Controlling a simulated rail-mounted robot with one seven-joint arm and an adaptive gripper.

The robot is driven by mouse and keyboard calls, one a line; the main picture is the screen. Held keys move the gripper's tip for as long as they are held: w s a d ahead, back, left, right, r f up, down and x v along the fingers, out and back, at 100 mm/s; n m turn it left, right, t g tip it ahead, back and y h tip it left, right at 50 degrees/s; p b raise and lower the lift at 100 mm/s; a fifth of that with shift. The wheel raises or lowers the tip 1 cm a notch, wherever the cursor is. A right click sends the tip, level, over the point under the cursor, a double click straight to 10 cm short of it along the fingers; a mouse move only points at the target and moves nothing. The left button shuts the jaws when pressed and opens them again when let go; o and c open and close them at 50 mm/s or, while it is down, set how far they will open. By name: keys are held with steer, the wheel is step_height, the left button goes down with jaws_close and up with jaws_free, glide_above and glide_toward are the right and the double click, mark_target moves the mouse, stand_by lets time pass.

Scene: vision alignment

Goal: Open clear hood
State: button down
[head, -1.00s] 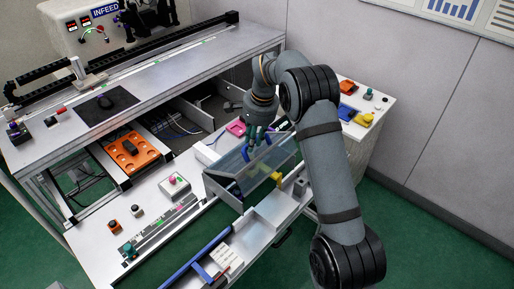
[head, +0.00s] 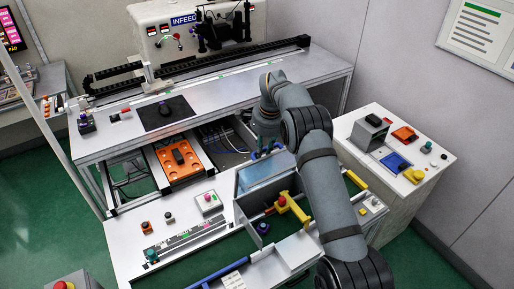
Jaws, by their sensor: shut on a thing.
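The clear hood (head: 262,176) is a see-through panel on the grey-framed box at the middle of the lower bench. It stands raised and tilted up at the back of the box, so the front part is uncovered. My gripper (head: 266,154) is at the hood's upper edge and shut on it; the arm and wrist hide much of the grip. Inside the open box I see a yellow fixture (head: 294,209) with a red knob and a small dark purple part (head: 263,228).
The upper bench (head: 225,92) with a black rail stands behind. An orange tray (head: 180,158) sits below it. A side table (head: 440,150) at right holds several small parts. A blue bar (head: 217,273) lies in front of the box.

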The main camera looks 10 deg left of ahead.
steer(key=shift+w+a, duration=0.25)
steer(key=shift+a, duration=0.1)
steer(key=c, duration=1.8)
jaws_free()
steer(key=shift+w+f, duration=0.1)
steer(key=r, duration=0.4)
steer(key=s+d+r, duration=0.1)
steer(key=r, duration=0.3)
steer(key=s+r, duration=0.1)
steer(key=r, duration=0.2)
steer(key=shift+d+r, duration=0.35)
steer(key=shift+r, duration=0.05)
steer(key=shift+w+f, duration=0.1)
steer(key=f, duration=0.3)
steer(key=w+f, duration=0.1)
steer(key=f, duration=0.2)
steer(key=a+f, duration=0.1)
steer(key=f, duration=0.2)
steer(key=shift+w+a, duration=0.1)
steer(key=shift+w, duration=0.1)
